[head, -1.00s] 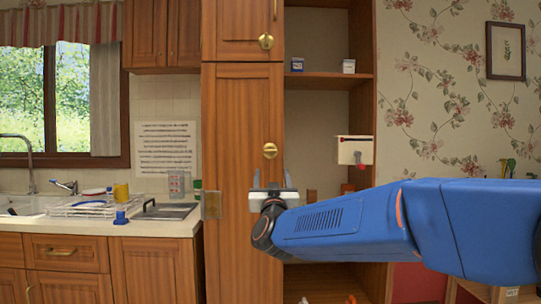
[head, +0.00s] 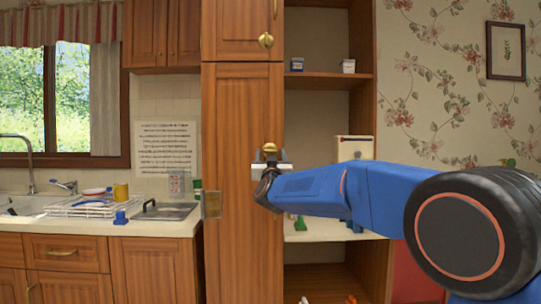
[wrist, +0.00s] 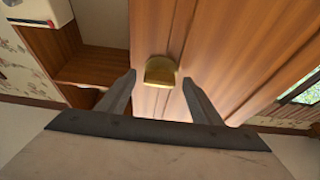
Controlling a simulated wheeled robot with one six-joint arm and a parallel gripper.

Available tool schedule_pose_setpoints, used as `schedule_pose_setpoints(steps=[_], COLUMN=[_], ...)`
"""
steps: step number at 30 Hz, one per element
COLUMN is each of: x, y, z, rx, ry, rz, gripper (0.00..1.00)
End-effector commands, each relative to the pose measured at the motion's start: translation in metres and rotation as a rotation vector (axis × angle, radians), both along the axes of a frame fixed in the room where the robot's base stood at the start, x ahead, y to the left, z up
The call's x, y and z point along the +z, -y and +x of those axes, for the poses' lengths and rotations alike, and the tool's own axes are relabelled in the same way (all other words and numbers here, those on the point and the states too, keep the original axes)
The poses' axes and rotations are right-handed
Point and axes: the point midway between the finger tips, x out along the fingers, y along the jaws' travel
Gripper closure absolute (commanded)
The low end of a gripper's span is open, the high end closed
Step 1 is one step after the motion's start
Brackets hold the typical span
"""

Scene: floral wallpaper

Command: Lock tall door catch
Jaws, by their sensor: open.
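The tall wooden door (head: 240,130) stands closed in the head view. Its round brass catch (head: 269,147) is near the door's right edge, with its lower part hidden by my gripper (head: 270,158). In the wrist view the brass catch (wrist: 160,72) lies ahead, between and just beyond the fingertips of my gripper (wrist: 159,82). The two fingers are apart with nothing between them, and I see no contact with the catch. A gap shows on both sides of it.
Right of the tall door are open shelves (head: 325,81) with small jars and a white box (head: 355,148). A sink counter (head: 150,227) with a dish rack stands at the left.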

Motion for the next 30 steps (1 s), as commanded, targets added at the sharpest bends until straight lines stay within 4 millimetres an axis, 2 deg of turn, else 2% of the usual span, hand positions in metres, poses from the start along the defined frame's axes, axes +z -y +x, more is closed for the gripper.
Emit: schedule_pose_setpoints(steps=[3,12,17,18,30], x=[0.0021,0.0027,0.0027,0.0027,0.0025], y=[0.0005,0.0006,0.0004,0.0004,-0.0012], z=[0.0059,0.0070,0.0069,0.0069,0.0066], rx=[-0.001,0.000,0.000,0.000,0.001], ry=[0.000,0.000,0.000,0.000,0.002], rz=[0.000,0.000,0.000,0.000,0.067], gripper=[0.41,0.41,0.79,0.82,0.82])
